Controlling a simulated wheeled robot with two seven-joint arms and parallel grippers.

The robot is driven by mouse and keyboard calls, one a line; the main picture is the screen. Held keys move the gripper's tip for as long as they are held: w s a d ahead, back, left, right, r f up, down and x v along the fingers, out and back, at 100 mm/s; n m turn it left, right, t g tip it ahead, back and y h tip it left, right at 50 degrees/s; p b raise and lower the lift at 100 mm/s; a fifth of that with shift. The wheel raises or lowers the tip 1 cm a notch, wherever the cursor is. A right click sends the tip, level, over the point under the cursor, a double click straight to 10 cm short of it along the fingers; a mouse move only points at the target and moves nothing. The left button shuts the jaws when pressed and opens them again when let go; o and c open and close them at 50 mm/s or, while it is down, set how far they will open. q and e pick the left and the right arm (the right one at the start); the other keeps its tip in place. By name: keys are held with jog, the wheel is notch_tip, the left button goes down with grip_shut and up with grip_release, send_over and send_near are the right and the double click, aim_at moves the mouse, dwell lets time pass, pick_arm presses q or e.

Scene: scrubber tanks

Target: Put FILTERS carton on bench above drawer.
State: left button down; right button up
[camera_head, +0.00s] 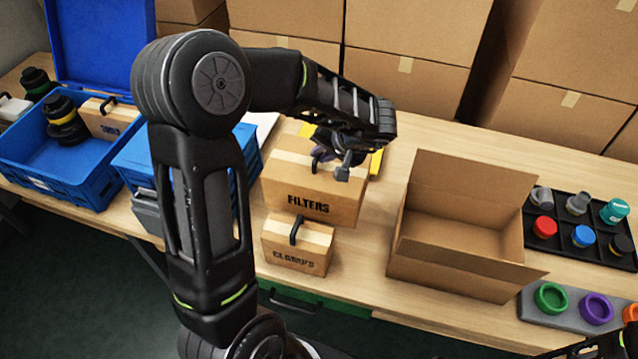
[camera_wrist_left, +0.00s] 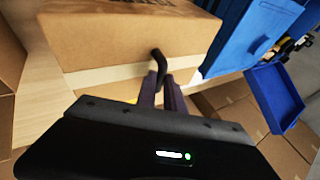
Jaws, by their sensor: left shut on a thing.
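The FILTERS carton (camera_head: 285,198), brown with a lighter tape band and black lettering, is at the middle of the bench (camera_head: 400,135), behind the smaller CLAMPS carton (camera_head: 290,260). My left gripper (camera_head: 325,152) is over its top, shut on its dark handle. In the left wrist view the purple fingers (camera_wrist_left: 160,88) close on the black handle (camera_wrist_left: 157,62) beside the brown carton (camera_wrist_left: 130,38). I cannot tell whether the carton touches the bench. A green drawer (camera_head: 345,306) with a black handle shows below the front edge.
An open empty carton (camera_head: 455,240) stands to the right, beside a black tray (camera_head: 563,225) of coloured caps. Blue crates (camera_head: 75,185) stand to the left. Large boxes (camera_head: 410,60) line the back. Bench strip between CLAMPS and the open carton is clear.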

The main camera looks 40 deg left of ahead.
aim_at(324, 170)
pick_arm(q)
jog(key=shift+f, duration=1.2)
jog(key=shift+f+b, duration=0.45)
jog(key=shift+f, duration=1.45)
jog(key=c, duration=1.5)
grip_release()
jog(key=shift+f, duration=0.15)
jog(key=shift+o, duration=0.2)
